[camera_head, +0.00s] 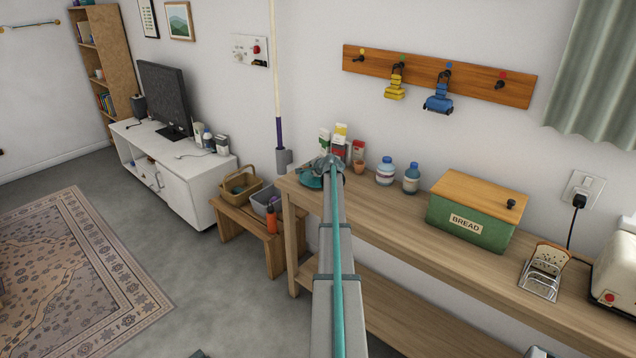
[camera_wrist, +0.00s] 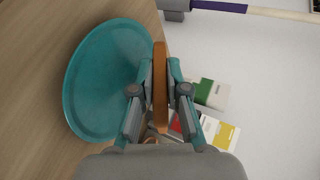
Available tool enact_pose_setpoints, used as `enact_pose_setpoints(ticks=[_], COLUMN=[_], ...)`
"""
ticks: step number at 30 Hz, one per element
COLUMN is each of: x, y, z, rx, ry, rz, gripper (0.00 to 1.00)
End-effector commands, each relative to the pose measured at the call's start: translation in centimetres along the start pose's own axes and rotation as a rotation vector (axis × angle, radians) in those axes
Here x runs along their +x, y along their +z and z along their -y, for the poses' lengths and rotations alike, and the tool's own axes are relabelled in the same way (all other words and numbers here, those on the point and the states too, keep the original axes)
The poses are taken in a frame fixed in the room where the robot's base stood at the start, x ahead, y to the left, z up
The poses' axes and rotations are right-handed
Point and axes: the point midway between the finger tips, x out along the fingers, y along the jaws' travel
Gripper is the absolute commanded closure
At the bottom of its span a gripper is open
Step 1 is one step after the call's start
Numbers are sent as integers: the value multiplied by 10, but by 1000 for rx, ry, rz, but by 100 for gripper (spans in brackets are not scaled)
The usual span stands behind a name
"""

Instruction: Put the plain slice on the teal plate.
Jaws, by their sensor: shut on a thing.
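My gripper (camera_wrist: 160,88) is shut on a slice (camera_wrist: 160,85), seen edge-on as a thin brown strip between the two fingers. Its faces are hidden, so I cannot tell whether it is plain. The round teal plate (camera_wrist: 103,80) lies empty on the wooden table, left of the slice in the wrist view. The slice is beside the plate's edge in that view; a gap in height cannot be judged. In the head view my gripper (camera_head: 332,165) is at the table's far left end, and the teal plate (camera_head: 309,179) is partly hidden behind my arm.
Cartons (camera_head: 340,136), a small terracotta pot (camera_head: 358,167) and two bottles (camera_head: 385,174) stand close right of my gripper. Further right are a green bread box (camera_head: 465,222), a rack (camera_head: 540,281) holding another slice (camera_head: 550,257) and a toaster (camera_head: 617,268). The table's front strip is clear.

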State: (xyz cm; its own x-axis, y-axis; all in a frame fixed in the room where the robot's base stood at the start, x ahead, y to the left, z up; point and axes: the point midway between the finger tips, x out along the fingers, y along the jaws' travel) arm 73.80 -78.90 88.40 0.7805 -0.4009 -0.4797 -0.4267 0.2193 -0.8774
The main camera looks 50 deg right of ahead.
Motion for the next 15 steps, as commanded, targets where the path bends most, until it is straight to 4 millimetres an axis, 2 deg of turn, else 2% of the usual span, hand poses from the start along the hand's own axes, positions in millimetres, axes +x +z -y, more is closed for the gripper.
enact_pose_setpoints(ticks=[1, 4, 14, 15], x=[4, 6, 7, 7], y=[0, 0, 0, 0], z=[-7, -12, -13, -13], rx=[0, 0, 0, 0], ry=[0, 0, 0, 0], rz=[0, 0, 0, 0], gripper=[100, 100, 100, 84])
